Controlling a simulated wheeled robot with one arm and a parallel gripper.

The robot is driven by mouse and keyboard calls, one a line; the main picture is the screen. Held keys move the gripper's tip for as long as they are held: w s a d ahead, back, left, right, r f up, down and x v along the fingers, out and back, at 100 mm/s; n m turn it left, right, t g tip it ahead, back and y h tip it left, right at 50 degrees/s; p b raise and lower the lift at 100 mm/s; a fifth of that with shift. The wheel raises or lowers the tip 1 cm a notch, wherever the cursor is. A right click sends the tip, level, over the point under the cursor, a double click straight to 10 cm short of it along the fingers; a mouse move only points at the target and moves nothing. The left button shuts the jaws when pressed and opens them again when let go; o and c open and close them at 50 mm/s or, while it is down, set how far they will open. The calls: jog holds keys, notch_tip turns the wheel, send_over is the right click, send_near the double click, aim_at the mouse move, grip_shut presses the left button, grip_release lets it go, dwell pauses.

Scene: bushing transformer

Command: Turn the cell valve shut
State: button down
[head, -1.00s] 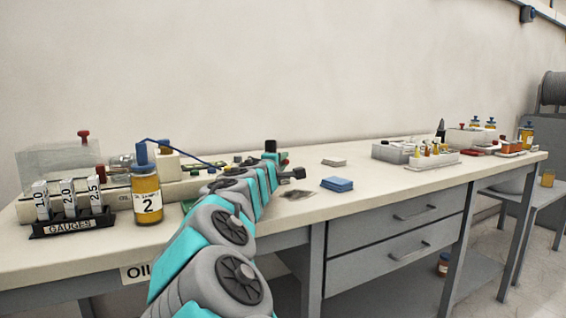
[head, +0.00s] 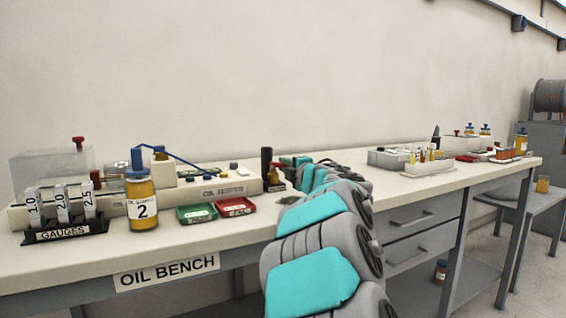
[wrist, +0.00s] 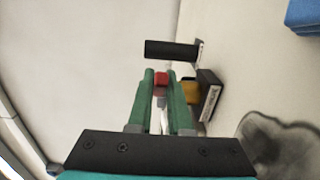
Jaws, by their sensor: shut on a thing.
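My gripper (wrist: 160,76) has its green fingers shut on a small red piece (wrist: 161,79), which looks like the cell valve's handle. A grey stem shows below the red between the fingers. In the head view the red piece (head: 278,164) is at the right end of the long pale unit, beside a black upright post (head: 266,161). The black post also shows in the wrist view (wrist: 170,49), just beyond the fingertips. The valve body is mostly hidden, so I cannot tell how far it is turned.
A labelled black block (wrist: 209,98) and a yellow part (wrist: 190,93) are close right of the fingers. Green (head: 196,213) and red (head: 236,207) trays lie at the bench front. Oil jar 2 (head: 141,204) and the gauges rack (head: 66,230) stand left.

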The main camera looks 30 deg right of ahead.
jog(key=n+y, duration=0.1)
jog(key=y, duration=0.1)
jog(key=w+d+n+g+y, duration=0.1)
jog(key=n+y, duration=0.1)
jog(key=y, duration=0.1)
jog(key=n+y, duration=0.2)
jog(key=shift+w+d+g+y+p, duration=0.2)
jog(key=shift+g+y+p, duration=0.1)
jog(key=shift+g+y, duration=0.1)
jog(key=shift+w+a+n+g+y, duration=0.1)
jog(key=shift+w+n+g+y, duration=0.1)
jog(key=shift+n+g+y, duration=0.35)
jog(key=shift+w+n+g+y, duration=0.15)
jog(key=shift+n+g+y, duration=0.1)
jog(key=shift+n+y, duration=0.45)
jog(key=shift+w+n+g+y, duration=0.2)
jog(key=shift+n+g+y, duration=0.4)
jog(key=shift+y, duration=0.2)
jog(key=shift+w+n+g+y, duration=0.15)
jog(key=shift+n+g+y, duration=0.3)
jog(key=shift+g+y, duration=0.3)
jog(key=c, duration=1.1)
grip_release()
jog(key=v, duration=0.7)
jog(key=shift+s+d, duration=0.25)
jog(key=shift+s, duration=0.05)
